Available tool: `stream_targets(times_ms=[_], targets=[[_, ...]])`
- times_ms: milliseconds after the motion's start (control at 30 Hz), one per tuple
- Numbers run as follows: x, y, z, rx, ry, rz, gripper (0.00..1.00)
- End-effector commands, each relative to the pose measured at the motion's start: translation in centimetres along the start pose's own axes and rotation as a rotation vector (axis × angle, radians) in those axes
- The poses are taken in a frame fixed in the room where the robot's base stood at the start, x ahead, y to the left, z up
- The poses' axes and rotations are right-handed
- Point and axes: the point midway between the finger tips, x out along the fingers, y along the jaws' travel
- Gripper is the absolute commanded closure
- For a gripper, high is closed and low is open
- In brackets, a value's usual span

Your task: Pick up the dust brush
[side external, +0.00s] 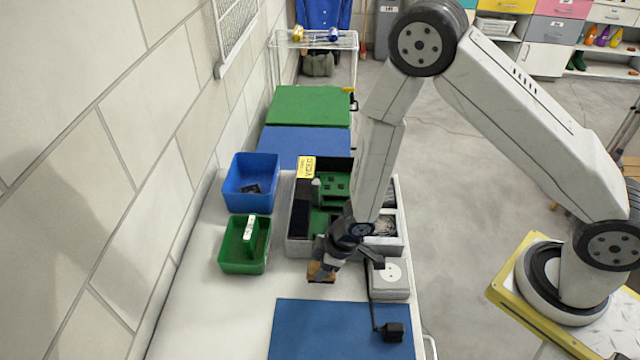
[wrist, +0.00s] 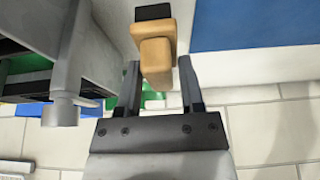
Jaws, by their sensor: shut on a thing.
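The dust brush (wrist: 155,52) has a tan wooden body and a dark bristle end (wrist: 153,12). In the wrist view its body sits between the two fingers of my gripper (wrist: 158,68). My gripper is shut on it. In the side external view my gripper (side external: 322,264) is low over the white table, with the tan brush (side external: 316,271) at its tip. The gripper partly hides the brush there, and I cannot tell whether the brush touches the table.
A grey organiser (side external: 298,236) with green boards stands just behind my gripper. A green bin (side external: 228,262) and a blue bin (side external: 236,198) are to the left. A grey box (side external: 392,281) is close on the right. A blue mat (side external: 310,335) lies in front, with a black adapter (side external: 392,332) by its right edge.

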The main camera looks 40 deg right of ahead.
Motion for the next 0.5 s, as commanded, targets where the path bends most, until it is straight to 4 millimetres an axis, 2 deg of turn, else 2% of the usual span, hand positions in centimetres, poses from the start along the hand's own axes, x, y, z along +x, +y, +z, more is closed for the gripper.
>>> stream_targets(times_ms=[500], targets=[[-6.4,0.0,-2.7,-0.002,0.002,0.000,1.00]])
